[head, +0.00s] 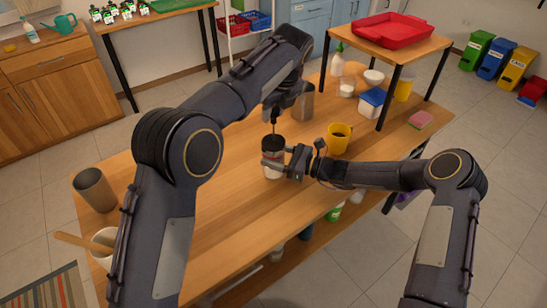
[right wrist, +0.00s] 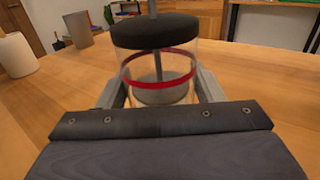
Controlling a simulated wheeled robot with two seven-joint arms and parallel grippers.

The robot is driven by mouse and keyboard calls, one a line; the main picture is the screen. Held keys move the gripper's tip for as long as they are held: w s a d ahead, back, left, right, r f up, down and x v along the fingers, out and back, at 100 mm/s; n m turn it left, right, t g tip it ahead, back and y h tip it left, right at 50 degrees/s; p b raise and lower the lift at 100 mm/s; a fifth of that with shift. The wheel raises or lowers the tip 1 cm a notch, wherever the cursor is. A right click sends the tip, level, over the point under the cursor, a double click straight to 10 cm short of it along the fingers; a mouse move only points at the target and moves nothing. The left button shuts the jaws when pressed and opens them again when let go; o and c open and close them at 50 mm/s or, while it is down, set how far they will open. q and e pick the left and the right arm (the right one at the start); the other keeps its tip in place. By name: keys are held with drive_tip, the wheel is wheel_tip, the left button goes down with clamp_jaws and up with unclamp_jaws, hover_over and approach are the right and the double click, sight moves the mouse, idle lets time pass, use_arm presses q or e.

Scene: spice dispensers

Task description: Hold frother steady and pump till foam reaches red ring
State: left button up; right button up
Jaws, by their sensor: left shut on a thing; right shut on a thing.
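The frother (head: 273,172) stands upright on the wooden table, a clear glass with a black lid and a thin rod rising from it. In the right wrist view the frother (right wrist: 158,62) shows a red ring (right wrist: 158,80) around the glass, with a grey disc on the rod low inside. No foam can be made out. My right gripper (head: 272,165) is shut around the glass, with a finger on each side in the right wrist view.
A yellow mug (head: 339,138) stands right of the frother, and a grey container (head: 302,102) behind it. A grey cup (head: 95,190) and a white pot (head: 104,240) with a wooden tool are at the left. A small raised shelf (head: 437,45) holds a red tray (head: 392,30).

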sight(274, 140)
use_arm(q)
drive_tip(key=shift+f, duration=0.1)
drive_tip(key=shift+f, duration=2.95)
drive_tip(key=shift+r, duration=3.2)
drive_tip(key=shift+f, duration=0.1)
